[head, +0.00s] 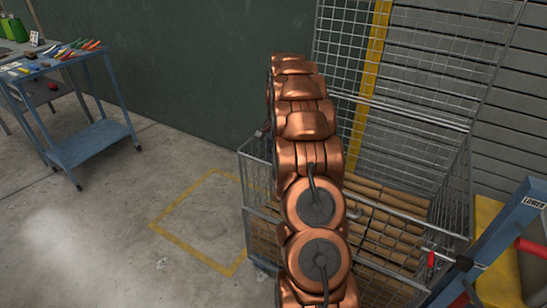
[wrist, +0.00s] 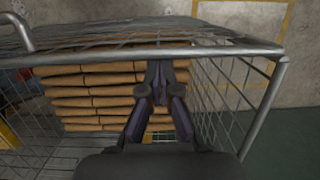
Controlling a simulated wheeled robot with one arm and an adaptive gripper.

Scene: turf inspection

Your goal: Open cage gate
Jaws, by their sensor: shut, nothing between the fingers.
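The wire cage (head: 245,185) stands behind my copper arm in the head view, with a tall mesh back and a lower front. Its front mesh panel (head: 385,262) has a grey top rail, and a red-gripped handle or latch (head: 431,259) sits at the right end. I cannot tell whether the gate is latched. In the wrist view, my gripper (wrist: 159,84) is shut and empty. Its fingers overlap the cage's top rail (wrist: 225,50) in the picture; contact is unclear. A bent grey tube (wrist: 20,32) shows at upper left. My arm hides the gripper in the head view.
A blue frame (head: 510,235) with yellow parts stands close at right. A blue workbench (head: 85,145) with tools is at left. The floor between has a yellow-marked square (head: 185,215) and is clear.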

